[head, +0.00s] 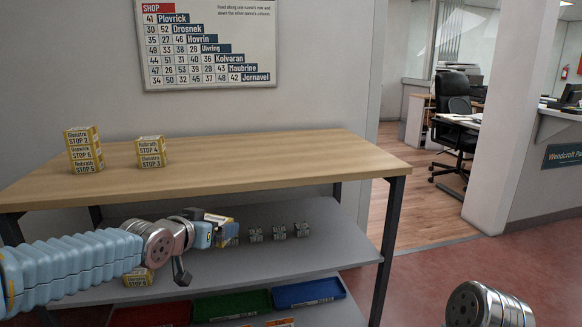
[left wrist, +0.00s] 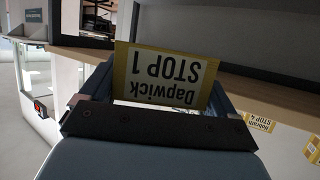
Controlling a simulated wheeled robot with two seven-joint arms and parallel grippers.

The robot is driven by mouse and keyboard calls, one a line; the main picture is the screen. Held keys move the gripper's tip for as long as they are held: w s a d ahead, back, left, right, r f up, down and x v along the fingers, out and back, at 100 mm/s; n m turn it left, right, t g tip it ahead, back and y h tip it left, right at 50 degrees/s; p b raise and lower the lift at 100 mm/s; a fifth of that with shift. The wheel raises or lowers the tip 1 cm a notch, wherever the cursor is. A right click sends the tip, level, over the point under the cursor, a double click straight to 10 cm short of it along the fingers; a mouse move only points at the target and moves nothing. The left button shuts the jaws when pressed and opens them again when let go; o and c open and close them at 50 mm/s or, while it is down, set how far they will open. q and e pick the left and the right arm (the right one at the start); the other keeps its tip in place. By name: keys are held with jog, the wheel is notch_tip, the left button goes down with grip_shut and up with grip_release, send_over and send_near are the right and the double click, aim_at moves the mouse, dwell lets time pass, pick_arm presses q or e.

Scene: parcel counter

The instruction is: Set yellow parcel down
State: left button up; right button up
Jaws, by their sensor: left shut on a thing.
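My left gripper (head: 226,234) is shut on a yellow parcel (head: 218,217). In the head view it shows in front of the grey middle shelf (head: 335,250), lower than the wooden top's front edge. The fingers hide much of the parcel. In the left wrist view the parcel (left wrist: 165,78) sits between the fingers, its white label reading "Dapwick STOP 1" upside down. I cannot tell whether the parcel touches the shelf. My right gripper is out of view.
Two stacks of yellow parcels (head: 83,150) (head: 150,152) stand on the wooden top (head: 270,155), whose right part is clear. Small grey blocks (head: 278,231) sit beside my left gripper. Another yellow parcel (head: 138,279) is partly behind my arm. Red, green and blue trays (head: 308,292) lie below.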

pick_arm(q)
jog(key=s+a+f, duration=0.1)
jog(key=s+f, duration=0.4)
jog(key=f, duration=0.4)
jog(key=s+a+f, duration=0.1)
jog(key=s+f, duration=0.4)
jog(key=f, duration=0.5)
jog(key=shift+s+a+f, duration=0.2)
jog(key=shift+s+a, duration=0.05)
jog(key=shift+s, duration=0.05)
